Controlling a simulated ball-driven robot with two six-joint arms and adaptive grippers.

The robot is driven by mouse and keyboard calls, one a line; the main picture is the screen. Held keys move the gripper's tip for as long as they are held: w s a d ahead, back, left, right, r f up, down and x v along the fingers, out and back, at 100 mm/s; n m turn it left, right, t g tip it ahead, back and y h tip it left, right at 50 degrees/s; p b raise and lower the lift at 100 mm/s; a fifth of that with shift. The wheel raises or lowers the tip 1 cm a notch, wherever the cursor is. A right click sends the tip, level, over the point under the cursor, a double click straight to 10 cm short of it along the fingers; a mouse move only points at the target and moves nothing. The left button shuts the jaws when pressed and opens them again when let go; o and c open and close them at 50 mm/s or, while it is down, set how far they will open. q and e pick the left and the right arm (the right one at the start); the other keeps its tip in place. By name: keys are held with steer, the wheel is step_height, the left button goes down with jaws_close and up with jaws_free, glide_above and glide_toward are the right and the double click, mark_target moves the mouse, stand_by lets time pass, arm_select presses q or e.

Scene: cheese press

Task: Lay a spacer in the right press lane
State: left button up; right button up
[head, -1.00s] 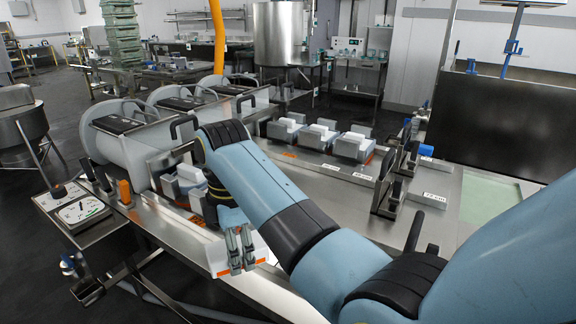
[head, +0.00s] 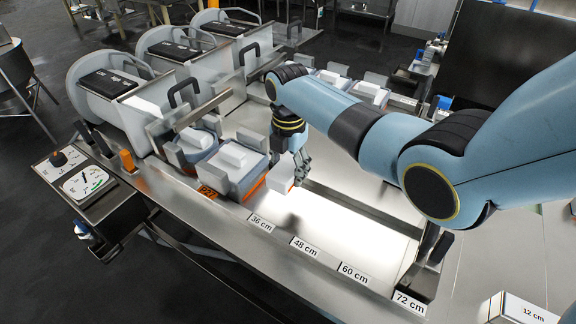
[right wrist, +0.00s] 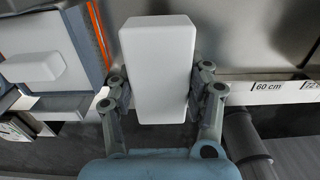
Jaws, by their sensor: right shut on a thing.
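My right gripper (head: 300,165) is shut on a white block (head: 282,178), low over the near press lane (head: 335,220). In the right wrist view the block (right wrist: 158,70) stands between both fingers (right wrist: 158,105). An orange-edged part (head: 256,188) is just left of the block; whether the two are joined I cannot tell. Left of that, a grey-blue mould (head: 218,180) with a white block on top sits in the lane. My left gripper is out of view.
The near rail carries length labels up to 72 cm (head: 408,303). An upright black stop (head: 428,262) is at the lane's right end. More moulds (head: 368,92) stand in the lanes behind. The near lane is bare right of my gripper.

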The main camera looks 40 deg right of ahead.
step_height(320, 180, down, 10)
steer(key=b, duration=0.8)
steer(key=o, duration=1.3)
step_height(320, 180, up, 12)
steer(key=shift+f, duration=0.1)
step_height(320, 180, up, 10)
steer(key=p, duration=1.2)
glide_above(288, 204)
